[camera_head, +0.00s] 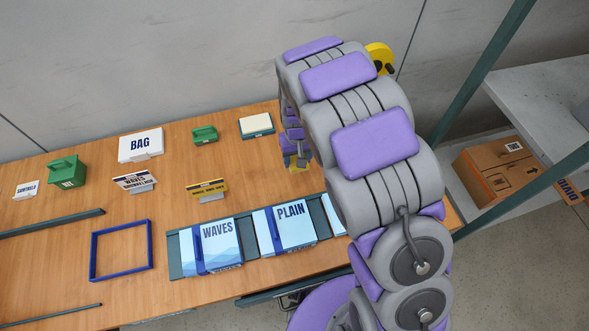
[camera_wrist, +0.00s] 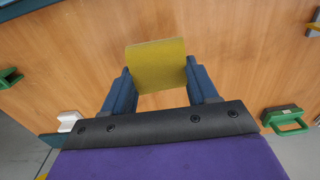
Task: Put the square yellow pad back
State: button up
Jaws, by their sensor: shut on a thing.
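The square yellow pad (camera_wrist: 156,58) is between the two blue fingers of my gripper (camera_wrist: 158,72) in the wrist view. My gripper is shut on it, with the pad's flat face toward the camera and wooden table beyond. In the head view my gripper (camera_head: 297,160) is at the back right of the table, largely hidden by my arm. A bit of the yellow pad (camera_head: 300,169) shows there. I cannot tell whether the pad touches the table.
A cream-topped block (camera_head: 256,124) and a green box (camera_head: 204,135) lie left of my gripper. A white BAG box (camera_head: 140,145) stands farther left. WAVES (camera_head: 212,247) and PLAIN (camera_head: 285,228) packs sit at the front edge. A blue frame (camera_head: 121,250) lies front left.

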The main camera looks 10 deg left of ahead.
aim_at(288, 173)
jog(key=a+f, duration=0.1)
jog(key=f, duration=0.1)
jog(key=a+f, duration=0.1)
jog(key=f, duration=0.1)
jog(key=a+f+b, duration=0.1)
jog(key=f, duration=0.1)
jog(key=shift+a+f, duration=0.2)
jog(key=shift+a, duration=0.05)
jog(key=shift+d+r, duration=0.2)
jog(key=shift+d, duration=1.35)
jog(key=o, duration=1)
jog(key=shift+s+a+f, duration=0.1)
jog(key=shift+a+f, duration=0.05)
jog(key=shift+a, duration=0.45)
jog(key=shift+a+f, duration=0.1)
jog(key=shift+a, duration=0.5)
jog(key=shift+d, duration=0.7)
jog(key=shift+a+r, duration=0.1)
jog(key=shift+a, duration=0.05)
